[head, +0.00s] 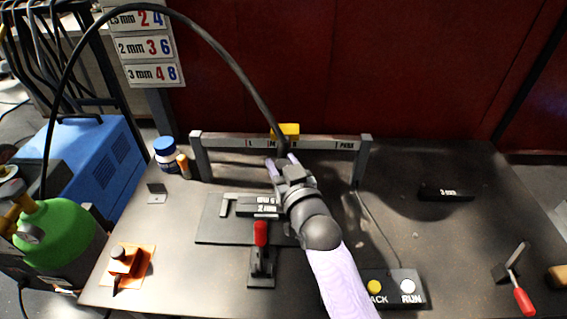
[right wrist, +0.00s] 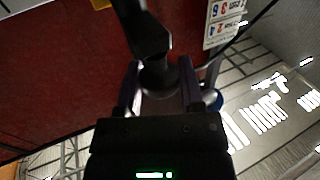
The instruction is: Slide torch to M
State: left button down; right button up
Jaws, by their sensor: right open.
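The black torch (head: 282,147) hangs at the rail (head: 225,139), below a yellow block (head: 288,130), with a black cable arching up from it to the left. The rail carries small letters, with L at left, what looks like M just left of the torch, and PARK at right. My right gripper (head: 279,165) is at the torch from the front. In the right wrist view its open fingers (right wrist: 160,88) stand on either side of the black torch body (right wrist: 158,75); whether they touch it I cannot tell. My left gripper is not in view.
Below the rail lie a dark plate (head: 212,226) with a labelled block (head: 258,206) and a red-handled clamp (head: 261,236). A button box (head: 410,298) is at the front. A black 3 mm block (head: 446,194) lies right. A green cylinder (head: 60,235) stands left.

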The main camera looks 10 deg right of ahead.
jog(key=o, duration=0.4)
jog(key=shift+o, duration=0.2)
jog(key=shift+s, duration=0.1)
jog(key=s+d+p, duration=0.1)
jog(key=s, duration=0.8)
jog(key=shift+s+p, duration=0.3)
jog(key=shift+s, duration=0.05)
jog(key=shift+d, duration=0.1)
